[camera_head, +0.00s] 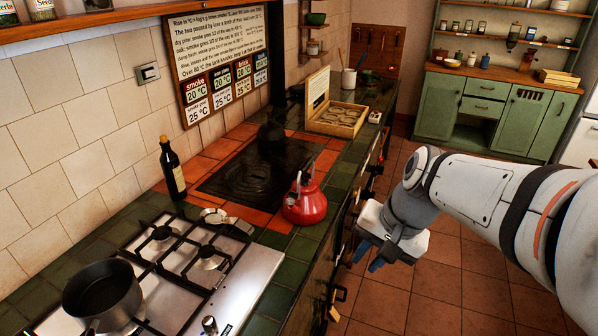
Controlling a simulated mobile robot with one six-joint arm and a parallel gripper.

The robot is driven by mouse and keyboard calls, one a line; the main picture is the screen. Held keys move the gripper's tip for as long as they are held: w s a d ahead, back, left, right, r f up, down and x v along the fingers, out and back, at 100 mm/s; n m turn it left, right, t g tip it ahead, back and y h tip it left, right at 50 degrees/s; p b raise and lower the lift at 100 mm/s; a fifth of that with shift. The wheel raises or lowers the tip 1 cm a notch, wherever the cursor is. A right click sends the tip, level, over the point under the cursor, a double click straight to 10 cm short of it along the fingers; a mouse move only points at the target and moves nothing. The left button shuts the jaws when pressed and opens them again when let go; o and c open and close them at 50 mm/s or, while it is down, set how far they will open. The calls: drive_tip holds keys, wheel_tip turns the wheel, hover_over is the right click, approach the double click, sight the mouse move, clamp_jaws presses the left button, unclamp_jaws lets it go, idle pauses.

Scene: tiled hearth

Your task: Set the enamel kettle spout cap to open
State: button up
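The red enamel kettle (304,205) stands upright on the tiled counter, at the front edge of the dark hob plate. Its handle rises on top. The spout cap is too small to make out, so I cannot tell whether it is open or shut. My gripper (374,262) is to the right of the kettle and lower in the picture, over the floor beyond the counter's front edge. It is apart from the kettle and points downward. Its blue fingertips show only partly, and nothing is seen held in them.
A steel gas hob (215,285) with a black pan (103,291) is at the front left. A dark bottle (172,170) stands by the wall. A black kettle (271,133) sits behind the dark plate (262,172). An open wooden box (337,116) is further back. The floor at right is clear.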

drive_tip(key=w+a+f+m+g+y+b, duration=0.1)
drive_tip(key=w+a+m+y, duration=0.15)
drive_tip(key=w, duration=0.25)
drive_tip(key=w+a+f+m+y, duration=0.2)
drive_tip(key=w+a+m, duration=0.1)
drive_tip(key=w, duration=0.2)
drive_tip(key=m+t+y+b, duration=0.5)
drive_tip(key=m+y, duration=0.4)
drive_tip(key=m, duration=0.8)
approach(293, 193)
drive_tip(key=p+x, duration=0.1)
drive_tip(key=x, duration=0.2)
drive_tip(key=shift+t, duration=0.4)
drive_tip(key=x, duration=0.2)
drive_tip(key=p+x, duration=0.1)
drive_tip(key=x, duration=0.1)
drive_tip(key=p+x, duration=0.1)
drive_tip(key=x, duration=0.2)
drive_tip(key=shift+w+f, duration=0.15)
drive_tip(key=shift+f, duration=0.25)
drive_tip(key=shift+c, duration=0.3)
clamp_jaws()
drive_tip(key=shift+a, duration=0.1)
